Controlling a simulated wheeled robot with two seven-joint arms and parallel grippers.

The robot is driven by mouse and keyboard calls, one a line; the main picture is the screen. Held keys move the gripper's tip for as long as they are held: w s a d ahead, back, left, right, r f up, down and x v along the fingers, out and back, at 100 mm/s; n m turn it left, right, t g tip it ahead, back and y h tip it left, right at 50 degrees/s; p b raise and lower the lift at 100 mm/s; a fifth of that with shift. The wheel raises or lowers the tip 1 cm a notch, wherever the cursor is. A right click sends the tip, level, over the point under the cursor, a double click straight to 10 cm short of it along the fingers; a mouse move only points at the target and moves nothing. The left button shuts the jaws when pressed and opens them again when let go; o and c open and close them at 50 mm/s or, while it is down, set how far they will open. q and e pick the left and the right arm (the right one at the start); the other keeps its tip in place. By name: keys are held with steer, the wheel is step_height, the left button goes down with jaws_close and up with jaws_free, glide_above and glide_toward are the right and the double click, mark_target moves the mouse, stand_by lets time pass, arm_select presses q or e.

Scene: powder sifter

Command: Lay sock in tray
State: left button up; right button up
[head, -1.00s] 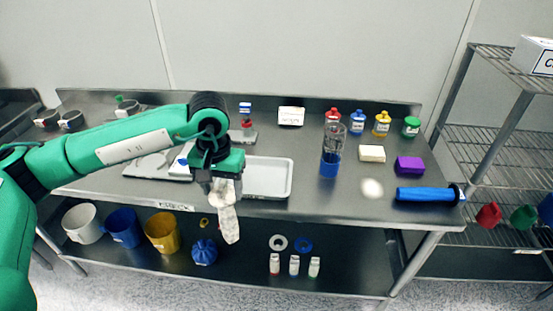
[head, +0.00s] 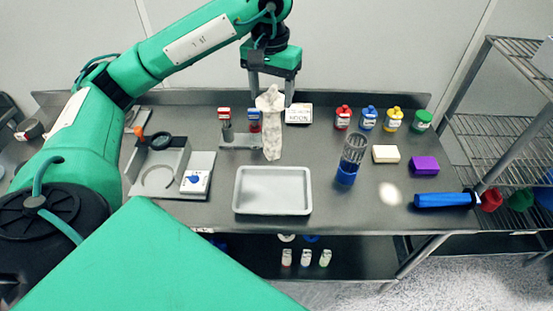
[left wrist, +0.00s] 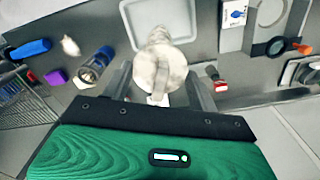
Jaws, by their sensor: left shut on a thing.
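A whitish, speckled sock (head: 271,125) hangs down from my left gripper (head: 270,95) in the head view. The gripper is shut on its top end, above the back part of the bench. In the left wrist view the sock (left wrist: 158,68) shows between the fingers of the left gripper (left wrist: 160,95). The light grey tray (head: 272,190) lies empty on the bench, nearer the front edge than the sock. The tray also shows at the top of the left wrist view (left wrist: 130,30). My right gripper is not in view.
A clear cylinder with a blue base (head: 350,160) stands right of the tray. Several coloured bottles (head: 368,119) stand along the back. A blue roller (head: 446,200) lies at the right, and a scale (head: 198,178) sits left of the tray.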

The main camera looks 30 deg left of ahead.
mark_target(271, 107)
arm_select(q)
step_height(271, 107, down, 4)
steer(key=shift+f, duration=0.1)
step_height(271, 107, down, 10)
steer(key=p, duration=0.4)
steer(key=shift+a, duration=0.1)
steer(key=shift+f+p, duration=1)
steer(key=shift+f, duration=1.05)
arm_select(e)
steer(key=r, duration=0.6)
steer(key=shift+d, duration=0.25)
arm_select(q)
steer(key=shift+f, duration=0.1)
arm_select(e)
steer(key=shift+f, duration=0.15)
arm_select(q)
steer(key=shift+f+b, duration=0.1)
steer(key=shift+b, duration=0.2)
steer(key=o, duration=1.2)
steer(key=shift+o, duration=0.5)
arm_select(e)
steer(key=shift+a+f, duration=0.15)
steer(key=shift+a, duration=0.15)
